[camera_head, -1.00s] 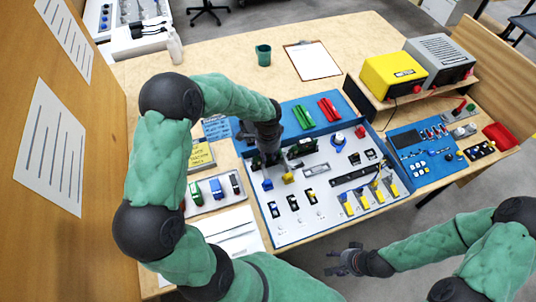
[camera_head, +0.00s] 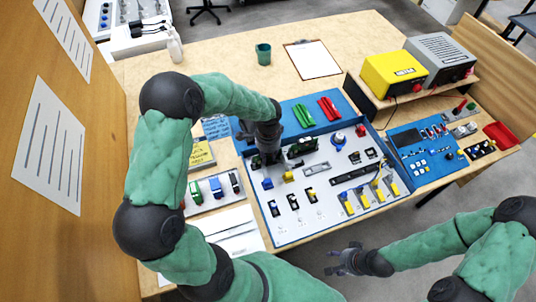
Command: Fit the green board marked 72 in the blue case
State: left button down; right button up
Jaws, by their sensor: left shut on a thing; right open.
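The blue case (camera_head: 262,205) lies open on the table, with a white panel inside that carries several small parts. My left gripper (camera_head: 268,158) is over the upper left part of the case, pointing down. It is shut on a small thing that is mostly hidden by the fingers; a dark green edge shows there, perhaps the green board. I cannot read a 72 on it, nor tell whether it touches the panel. My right gripper (camera_head: 345,260) is open and empty, off the table's front edge, apart from the case.
A tray with small modules (camera_head: 214,190) stands left of the case. A yellow box (camera_head: 392,75) and a blue board (camera_head: 428,152) are at the right.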

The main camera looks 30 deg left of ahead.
pick_arm(q)
jog(key=shift+f, duration=0.1)
jog(key=c, duration=0.7)
grip_release()
jog(key=shift+o, duration=0.2)
jog(key=shift+r+p, duration=2.75)
jog(key=shift+r, duration=0.8)
jog(key=shift+f, duration=0.1)
